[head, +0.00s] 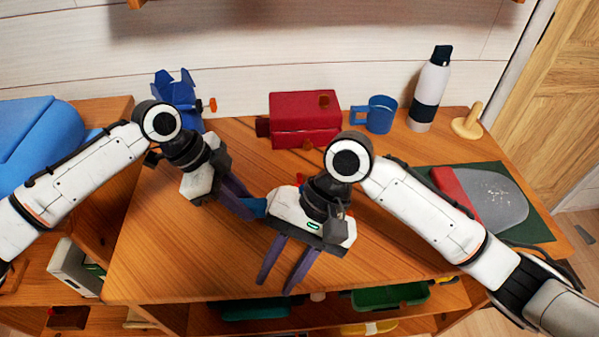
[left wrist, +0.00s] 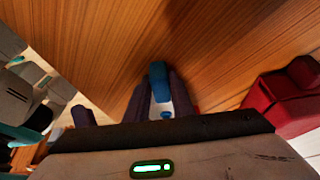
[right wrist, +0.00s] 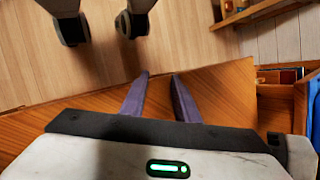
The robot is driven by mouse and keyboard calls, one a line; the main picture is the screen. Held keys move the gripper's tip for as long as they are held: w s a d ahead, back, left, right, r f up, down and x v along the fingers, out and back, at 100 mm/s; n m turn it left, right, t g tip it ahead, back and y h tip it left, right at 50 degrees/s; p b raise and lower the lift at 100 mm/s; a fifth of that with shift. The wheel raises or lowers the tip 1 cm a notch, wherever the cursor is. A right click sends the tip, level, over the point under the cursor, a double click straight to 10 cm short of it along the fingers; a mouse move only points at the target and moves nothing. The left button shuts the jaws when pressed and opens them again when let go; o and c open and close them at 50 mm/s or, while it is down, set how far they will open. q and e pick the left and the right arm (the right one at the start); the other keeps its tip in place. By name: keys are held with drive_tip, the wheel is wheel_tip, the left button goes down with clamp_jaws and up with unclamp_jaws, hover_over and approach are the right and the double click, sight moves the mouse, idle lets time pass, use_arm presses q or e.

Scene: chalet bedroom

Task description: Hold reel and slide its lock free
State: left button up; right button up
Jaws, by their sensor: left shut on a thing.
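My left gripper (head: 252,210) is shut on a small blue piece (head: 258,207) just over the desk top. In the left wrist view the same blue piece (left wrist: 158,72) sticks out between the two dark purple fingers. Most of it is hidden by the fingers, so I cannot tell whether it is the reel or show a lock on it. My right gripper (head: 275,287) is open and empty, with its fingers apart over the desk's front edge. In the right wrist view nothing lies between its fingers (right wrist: 160,76).
At the back of the desk (head: 160,260) stand a blue object with an orange knob (head: 178,92), a red box (head: 300,122), a blue mug (head: 381,116), a bottle (head: 431,92) and a yellow peg stand (head: 467,126). A green mat (head: 535,222) lies right. The front left is clear.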

drive_tip(key=w+r+t+h, duration=0.1)
drive_tip(key=w+r, duration=0.1)
drive_tip(key=w, duration=0.3)
drive_tip(key=w+r+n+t+h, duration=0.1)
drive_tip(key=w+r+t, duration=0.1)
drive_tip(key=w, duration=0.2)
drive_tip(key=w+r+t+h, duration=0.1)
drive_tip(key=w+r+h, duration=0.1)
drive_tip(key=w, duration=0.3)
drive_tip(key=shift+w+d+r+n+t, duration=0.25)
drive_tip(key=shift+w+d+n+t, duration=0.05)
drive_tip(key=shift+d, duration=0.1)
drive_tip(key=n+t+h, duration=0.1)
drive_tip(key=h, duration=0.1)
approach(299, 176)
drive_tip(key=f, duration=0.3)
drive_tip(key=w+f, duration=0.1)
drive_tip(key=f, duration=0.5)
drive_tip(key=shift+w+d+f, duration=0.15)
drive_tip(key=shift+w+d, duration=0.05)
drive_tip(key=shift+w, duration=0.15)
clamp_jaws()
